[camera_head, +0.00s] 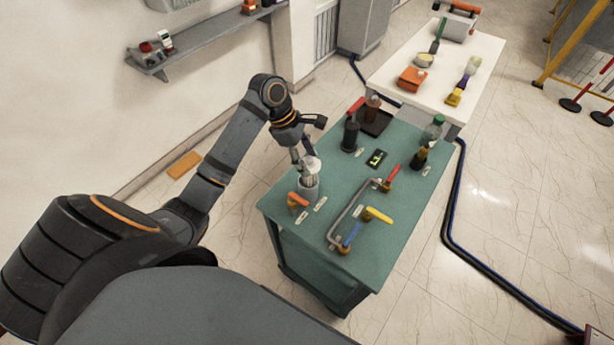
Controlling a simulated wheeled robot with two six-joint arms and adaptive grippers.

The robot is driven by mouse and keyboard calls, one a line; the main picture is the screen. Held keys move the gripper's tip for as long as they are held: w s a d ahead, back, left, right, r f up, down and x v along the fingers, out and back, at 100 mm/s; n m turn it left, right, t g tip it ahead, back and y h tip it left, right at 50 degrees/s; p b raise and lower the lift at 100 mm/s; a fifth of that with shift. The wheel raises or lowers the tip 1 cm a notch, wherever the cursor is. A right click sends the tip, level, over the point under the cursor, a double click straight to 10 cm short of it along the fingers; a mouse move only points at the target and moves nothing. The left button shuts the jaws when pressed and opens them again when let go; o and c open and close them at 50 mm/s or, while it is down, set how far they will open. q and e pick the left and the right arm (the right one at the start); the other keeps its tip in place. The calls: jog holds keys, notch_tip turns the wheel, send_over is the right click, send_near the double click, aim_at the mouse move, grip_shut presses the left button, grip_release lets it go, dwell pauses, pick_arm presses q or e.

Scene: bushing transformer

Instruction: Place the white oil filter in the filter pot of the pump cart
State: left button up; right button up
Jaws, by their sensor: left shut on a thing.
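My left gripper (303,157) comes from the left over the near-left corner of the green pump cart (290,225). It points down and is shut on the white oil filter (312,165). The filter sits at the mouth of the grey filter pot (309,188), with its white top above the rim. Its lower part is hidden by the pot wall, and I cannot tell how deep it is. My right gripper does not show.
Beside the pot is an orange-handled valve (298,201). A grey pipe with red, yellow and blue handles (346,212) crosses the cart top. Dark bottles (350,135) and a black tray (377,122) stand behind. A white table (480,62) adjoins the cart's far end.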

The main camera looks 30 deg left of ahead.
pick_arm(q)
notch_tip(320, 180, down, 3)
jog(key=shift+s+a+r, duration=0.15)
jog(key=shift+r, duration=0.05)
jog(key=shift+f, duration=0.55)
notch_tip(320, 180, down, 3)
jog(key=shift+r+p, duration=0.15)
jog(key=shift+p, duration=0.15)
jog(key=shift+f, duration=0.25)
jog(key=o, duration=1.3)
jog(key=shift+f, duration=0.1)
jog(key=o, duration=0.3)
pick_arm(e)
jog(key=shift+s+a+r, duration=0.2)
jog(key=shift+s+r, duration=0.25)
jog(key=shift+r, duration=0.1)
